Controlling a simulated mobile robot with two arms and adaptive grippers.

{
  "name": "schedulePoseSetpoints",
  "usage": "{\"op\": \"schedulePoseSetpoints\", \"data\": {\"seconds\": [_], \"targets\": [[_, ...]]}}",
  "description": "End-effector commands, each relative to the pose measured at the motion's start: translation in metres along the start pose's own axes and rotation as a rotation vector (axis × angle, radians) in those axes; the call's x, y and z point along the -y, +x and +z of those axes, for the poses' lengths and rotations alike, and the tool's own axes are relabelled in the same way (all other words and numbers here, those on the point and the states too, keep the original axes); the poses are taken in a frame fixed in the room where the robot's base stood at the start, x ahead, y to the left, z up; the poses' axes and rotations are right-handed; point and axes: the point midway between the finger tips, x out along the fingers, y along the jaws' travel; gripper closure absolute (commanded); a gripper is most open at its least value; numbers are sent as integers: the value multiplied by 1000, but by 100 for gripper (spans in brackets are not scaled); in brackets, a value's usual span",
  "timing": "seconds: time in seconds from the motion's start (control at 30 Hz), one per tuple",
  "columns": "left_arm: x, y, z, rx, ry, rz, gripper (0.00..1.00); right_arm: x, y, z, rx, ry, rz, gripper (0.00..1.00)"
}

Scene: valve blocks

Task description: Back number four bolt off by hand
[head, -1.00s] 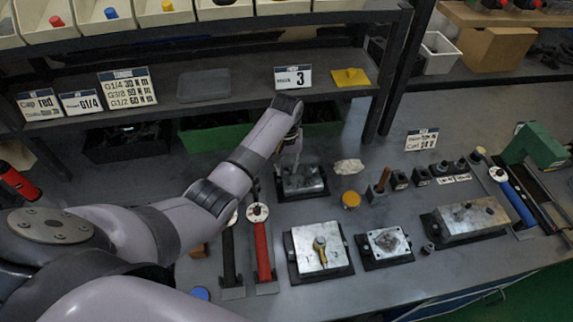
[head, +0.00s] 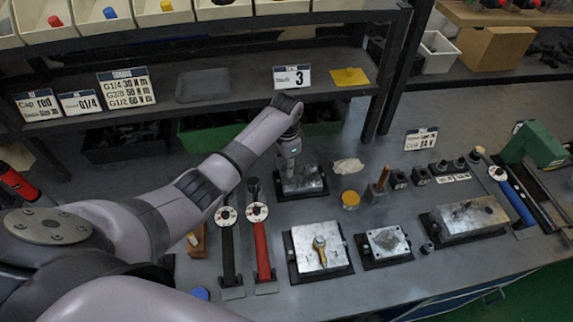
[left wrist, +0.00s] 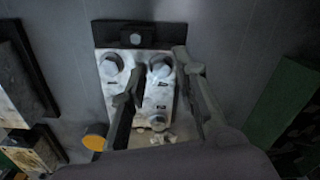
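A metal valve block (head: 312,187) sits in a dark holder at the back of the bench, partly hidden by my left arm. My left gripper (head: 290,172) is low over it, its fingers hard to make out in the head view. The left wrist view shows the block's pale top (left wrist: 148,98) with several round bolt heads. My left gripper (left wrist: 160,67) is open there, one finger on each side of a bolt head (left wrist: 160,70); contact cannot be told. Another bolt head (left wrist: 110,66) lies left of the fingers. No bolt number is readable. My right gripper is out of view.
Red (head: 262,245) and black (head: 228,250) torque wrenches lie in front of the block. A yellow round item (head: 350,200) and a pale rag (head: 348,166) are to its right. Other blocks, including one with a valve (head: 303,243), stand nearer. A green bin (head: 205,135) is behind.

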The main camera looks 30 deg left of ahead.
Motion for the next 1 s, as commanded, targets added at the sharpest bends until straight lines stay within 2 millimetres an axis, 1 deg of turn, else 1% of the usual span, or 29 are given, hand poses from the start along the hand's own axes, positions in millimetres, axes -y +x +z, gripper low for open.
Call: {"op": "schedulePoseSetpoints", "data": {"seconds": [0.27, 0.57, 0.83, 1.0], "targets": [[0, 0, 0, 0, -3, 0, 73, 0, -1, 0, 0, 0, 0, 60], [2, -1, 3, 1, -5, 1, 73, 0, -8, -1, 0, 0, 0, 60], [2, 0, 3, 0, -5, 0, 73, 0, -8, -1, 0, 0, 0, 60], [2, 0, 3, 0, -5, 0, 84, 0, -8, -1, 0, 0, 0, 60]]}}
